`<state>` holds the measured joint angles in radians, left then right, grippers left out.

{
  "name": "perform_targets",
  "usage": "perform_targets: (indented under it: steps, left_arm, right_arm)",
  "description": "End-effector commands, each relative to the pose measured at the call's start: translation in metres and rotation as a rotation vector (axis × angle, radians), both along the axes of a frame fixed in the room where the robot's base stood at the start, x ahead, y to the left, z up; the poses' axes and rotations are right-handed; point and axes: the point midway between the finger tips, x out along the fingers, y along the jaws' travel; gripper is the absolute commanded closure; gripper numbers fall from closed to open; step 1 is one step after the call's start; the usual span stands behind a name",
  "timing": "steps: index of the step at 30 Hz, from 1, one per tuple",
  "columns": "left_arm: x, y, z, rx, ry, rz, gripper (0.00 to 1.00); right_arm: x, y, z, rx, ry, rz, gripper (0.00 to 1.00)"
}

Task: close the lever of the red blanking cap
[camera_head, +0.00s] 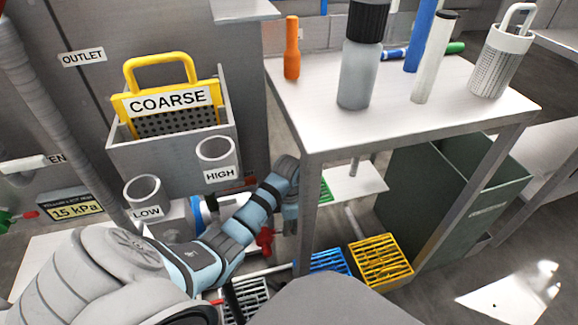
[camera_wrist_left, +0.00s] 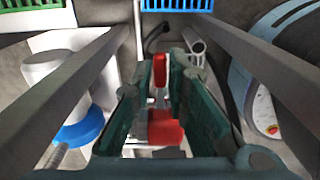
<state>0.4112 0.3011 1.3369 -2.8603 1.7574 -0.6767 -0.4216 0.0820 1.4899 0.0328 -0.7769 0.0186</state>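A red lever (camera_wrist_left: 160,72) stands upright in the left wrist view, between the two teal fingers of my left gripper (camera_wrist_left: 160,65). A red body (camera_wrist_left: 166,128), likely the blanking cap, shows nearer the camera between the fingers. My left gripper is open with a narrow gap; any contact with the lever is unclear. In the head view, a red part (camera_head: 266,240) shows below my left arm, beside the table's near leg. My left arm reaches down there, and its fingertips are hidden. My right gripper is not in view.
A grey table (camera_head: 330,130) with bottles and a slotted cup (camera_head: 502,60) stands close to my left arm. The COARSE bin (camera_head: 170,152) is left. A blue-ringed white cylinder (camera_wrist_left: 78,130) is beside the gripper.

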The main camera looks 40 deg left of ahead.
Motion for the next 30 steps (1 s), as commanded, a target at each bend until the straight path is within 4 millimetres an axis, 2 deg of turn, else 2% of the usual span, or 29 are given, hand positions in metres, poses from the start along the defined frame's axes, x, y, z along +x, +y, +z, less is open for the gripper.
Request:
perform_targets:
  steps: [16, 30]
  left_arm:
    - [-0.002, -0.002, -0.001, 0.001, 0.001, -0.059, 1.0]
    - [-0.014, -0.013, 0.0, 0.001, 0.0, -0.401, 1.0]
  right_arm:
    - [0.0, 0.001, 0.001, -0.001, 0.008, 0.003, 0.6]
    - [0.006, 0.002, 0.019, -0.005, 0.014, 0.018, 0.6]
